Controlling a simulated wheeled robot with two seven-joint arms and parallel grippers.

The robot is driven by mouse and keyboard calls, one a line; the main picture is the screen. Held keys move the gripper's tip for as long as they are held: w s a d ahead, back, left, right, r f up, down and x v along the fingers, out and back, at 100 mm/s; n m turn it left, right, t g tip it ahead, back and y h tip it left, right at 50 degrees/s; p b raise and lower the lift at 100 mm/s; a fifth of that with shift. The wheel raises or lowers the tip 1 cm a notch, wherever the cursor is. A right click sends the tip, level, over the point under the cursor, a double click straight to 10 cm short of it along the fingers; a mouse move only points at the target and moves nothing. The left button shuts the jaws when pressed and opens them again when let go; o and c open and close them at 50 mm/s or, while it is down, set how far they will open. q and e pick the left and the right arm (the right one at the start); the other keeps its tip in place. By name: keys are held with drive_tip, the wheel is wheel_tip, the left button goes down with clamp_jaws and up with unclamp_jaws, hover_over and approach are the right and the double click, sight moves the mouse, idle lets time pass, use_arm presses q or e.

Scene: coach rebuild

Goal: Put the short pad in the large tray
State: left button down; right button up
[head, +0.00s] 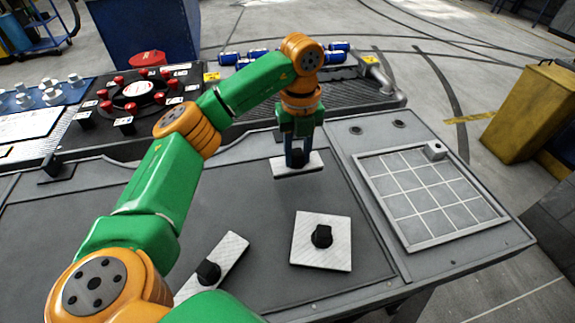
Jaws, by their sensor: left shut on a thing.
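My left gripper (297,149) points down and is shut on the black knob of a small white pad, the short pad (285,169). The pad lies level over the far part of the dark work surface; I cannot tell whether it touches it. The tray (408,244) at the right is a shallow grey frame with a white grid, and a small grey block sits in its far right corner. The short pad is left of this tray, apart from it. My right gripper is not in view.
A square white pad (337,256) with a black knob lies on the dark surface, nearer me. A longer white pad (232,250) lies left of it, partly hidden by my arm. A control panel (160,92) and blue cylinders (258,53) stand behind.

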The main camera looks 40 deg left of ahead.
sight(291, 169)
use_arm(q)
drive_tip(key=f, duration=0.2)
drive_tip(key=a+f+p, duration=0.1)
drive_tip(key=f, duration=0.1)
drive_tip(key=shift+s+a+f, duration=0.2)
drive_tip(key=shift+f, duration=0.55)
drive_tip(key=c, duration=0.6)
unclamp_jaws()
drive_tip(key=shift+r, duration=0.1)
drive_tip(key=shift+r, duration=0.2)
wheel_tip(291, 169, up, 5)
drive_tip(key=shift+w+r+b, duration=0.1)
drive_tip(key=shift+r+b, duration=0.1)
drive_tip(key=shift+b, duration=0.1)
wheel_tip(291, 169, up, 7)
drive_tip(key=shift+f+p, duration=0.2)
drive_tip(key=shift+p, duration=0.65)
drive_tip(key=shift+f, duration=0.1)
